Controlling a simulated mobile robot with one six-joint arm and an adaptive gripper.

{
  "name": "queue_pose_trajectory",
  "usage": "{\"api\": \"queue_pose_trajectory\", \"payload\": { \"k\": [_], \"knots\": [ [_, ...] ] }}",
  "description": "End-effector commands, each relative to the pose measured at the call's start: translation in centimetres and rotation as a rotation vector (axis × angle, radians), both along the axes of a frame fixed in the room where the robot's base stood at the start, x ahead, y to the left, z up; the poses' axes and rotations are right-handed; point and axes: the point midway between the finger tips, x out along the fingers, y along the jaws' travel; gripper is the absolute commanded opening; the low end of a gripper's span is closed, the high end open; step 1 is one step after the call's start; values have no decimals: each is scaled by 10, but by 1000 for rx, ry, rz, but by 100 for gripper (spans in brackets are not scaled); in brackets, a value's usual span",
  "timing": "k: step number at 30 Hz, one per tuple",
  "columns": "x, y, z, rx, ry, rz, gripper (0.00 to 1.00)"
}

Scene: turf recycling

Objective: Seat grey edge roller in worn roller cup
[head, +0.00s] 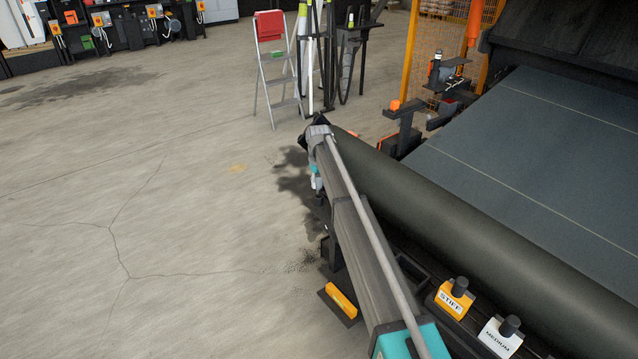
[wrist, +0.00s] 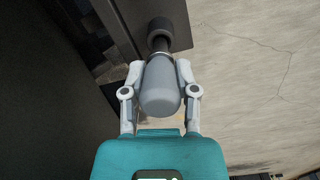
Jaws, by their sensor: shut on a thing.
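My gripper (wrist: 161,84) is shut on a grey, rounded piece, which I take to be the grey edge roller (wrist: 161,92). Its two fingers press on the sides of the piece. A short neck and a dark cylinder (wrist: 158,36) show beyond the grey body, in line with it. The dark cylinder overlaps a dark flat bracket (wrist: 118,22) in the picture; I cannot tell whether they touch. I cannot make out the worn roller cup for certain in either view. In the head view my arm hides most of the gripper and the roller.
A conveyor with a thick dark roller (head: 450,220) and a grey belt (head: 545,150) fills the right. A STIFF block (head: 452,300) and a MEDIUM block (head: 498,338) stand along its near side. A yellow bar (head: 342,300) lies low beside my arm. Open floor lies left.

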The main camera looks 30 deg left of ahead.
Motion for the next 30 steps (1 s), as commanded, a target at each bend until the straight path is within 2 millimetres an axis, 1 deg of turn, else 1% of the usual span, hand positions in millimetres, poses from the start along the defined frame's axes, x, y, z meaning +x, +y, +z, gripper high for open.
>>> {"api": "queue_pose_trajectory", "payload": {
  "k": [30],
  "knots": [
    [0,0,-19,0,0,0,0]
  ]
}}
